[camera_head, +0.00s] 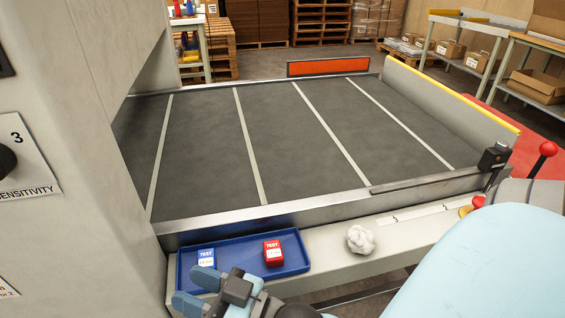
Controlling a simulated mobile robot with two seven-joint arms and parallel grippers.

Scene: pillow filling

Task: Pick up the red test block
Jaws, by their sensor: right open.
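The red test block (273,255), with a white "TEST" label, stands in the right part of a shallow blue tray (239,250). My right gripper (194,291) is at the bottom of the view, with its two light blue fingertips spread apart and pointing left. It appears empty. It is lower in the picture and to the left of the red block, close to the tray's front edge. Its height above the tray is hard to tell. My left gripper is out of view.
A blue test block (206,258) sits in the tray's left part, near my fingertips. A white crumpled lump (360,240) lies on the ledge right of the tray. A machine wall (80,130) rises at left. A dark conveyor bed (280,140) lies behind. A red-knobbed lever (547,150) stands at right.

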